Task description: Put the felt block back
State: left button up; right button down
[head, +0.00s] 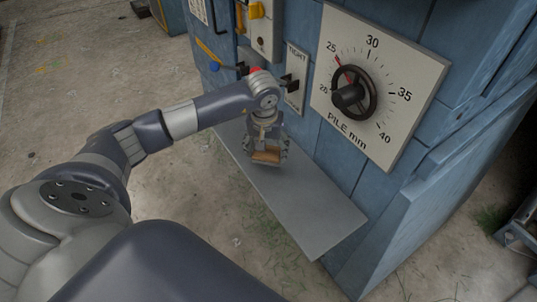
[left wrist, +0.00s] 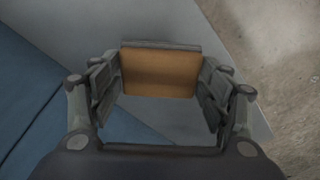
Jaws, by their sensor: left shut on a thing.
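The felt block is a tan-orange block with a grey edge (left wrist: 160,72), held between the two fingers of my left gripper in the left wrist view. In the head view the block (head: 267,156) shows at the lower end of my left gripper (head: 268,150), over the grey shelf (head: 300,205) on the blue cabinet. My left gripper is shut on the block and points down. I cannot tell whether the block touches the shelf. My right gripper is not in view.
The blue cabinet wall (head: 345,150) rises behind the shelf. It bears a round dial labelled PILE mm (head: 349,94), a panel marked TIGHT (head: 296,75) and a yellow switch (head: 256,10). The near right part of the shelf is bare. Concrete floor (head: 200,185) lies in front.

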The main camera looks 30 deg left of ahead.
aim_at(268, 151)
pick_arm(q)
jog(key=shift+w+f, duration=0.1)
jog(key=shift+w, duration=0.4)
notch_tip(268, 151, down, 3)
jog(key=shift+f, duration=0.2)
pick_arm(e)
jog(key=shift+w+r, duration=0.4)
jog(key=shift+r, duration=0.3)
pick_arm(q)
jog(key=shift+f+b, duration=0.1)
jog(key=shift+b, duration=0.2)
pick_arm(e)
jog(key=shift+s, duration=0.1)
pick_arm(q)
jog(key=o, duration=0.9)
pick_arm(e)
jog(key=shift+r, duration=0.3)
pick_arm(q)
jog(key=shift+o, duration=0.2)
